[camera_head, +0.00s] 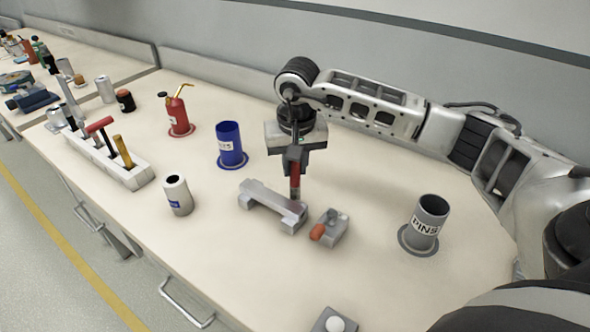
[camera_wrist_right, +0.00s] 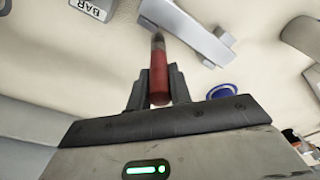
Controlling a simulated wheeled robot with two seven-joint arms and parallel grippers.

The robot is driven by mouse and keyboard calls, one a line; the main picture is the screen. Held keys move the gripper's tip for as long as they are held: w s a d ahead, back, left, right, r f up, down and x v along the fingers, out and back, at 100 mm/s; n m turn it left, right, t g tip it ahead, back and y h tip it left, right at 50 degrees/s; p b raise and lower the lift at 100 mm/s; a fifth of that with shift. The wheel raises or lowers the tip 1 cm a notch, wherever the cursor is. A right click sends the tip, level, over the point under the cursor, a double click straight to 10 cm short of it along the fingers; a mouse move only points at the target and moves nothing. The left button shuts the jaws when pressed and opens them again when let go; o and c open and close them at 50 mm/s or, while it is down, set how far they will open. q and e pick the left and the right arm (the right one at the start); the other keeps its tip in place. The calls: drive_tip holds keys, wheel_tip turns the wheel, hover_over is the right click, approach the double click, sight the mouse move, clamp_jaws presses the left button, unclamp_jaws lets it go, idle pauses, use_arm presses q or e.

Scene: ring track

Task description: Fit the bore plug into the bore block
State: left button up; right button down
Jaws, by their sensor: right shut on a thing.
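My right gripper (camera_head: 295,168) points down over the bench and is shut on a red-handled plug with a grey tip, taken as the bore plug (camera_head: 295,186). The wrist view shows the red handle (camera_wrist_right: 159,75) upright between the two fingers (camera_wrist_right: 157,88), tip away from me. A long grey block with raised ends, likely the bore block (camera_head: 268,201), lies just below; it also shows in the wrist view (camera_wrist_right: 195,32). The plug's tip is close to the block's right end; I cannot tell whether they touch. No bore is visible. My left gripper is out of view.
A small grey block with an orange-red part (camera_head: 330,229) sits just right of the long block. A grey PINS pot (camera_head: 426,222) stands right, a blue pot (camera_head: 229,146) behind left, a white can (camera_head: 177,195) left. A tool rack (camera_head: 135,175) stands further left.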

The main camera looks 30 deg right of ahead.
drive_tip(key=shift+r, duration=0.35)
wheel_tip(320, 180, up, 2)
drive_tip(key=shift+r+b, duration=0.2)
drive_tip(key=shift+b, duration=0.25)
drive_tip(key=s+a+r+b, duration=0.1)
drive_tip(key=s+a+r, duration=0.8)
drive_tip(key=a, duration=0.1)
drive_tip(key=shift+s+r, duration=0.3)
drive_tip(key=shift+r, duration=0.05)
drive_tip(key=shift+s+a, duration=0.1)
drive_tip(key=shift+a, duration=0.05)
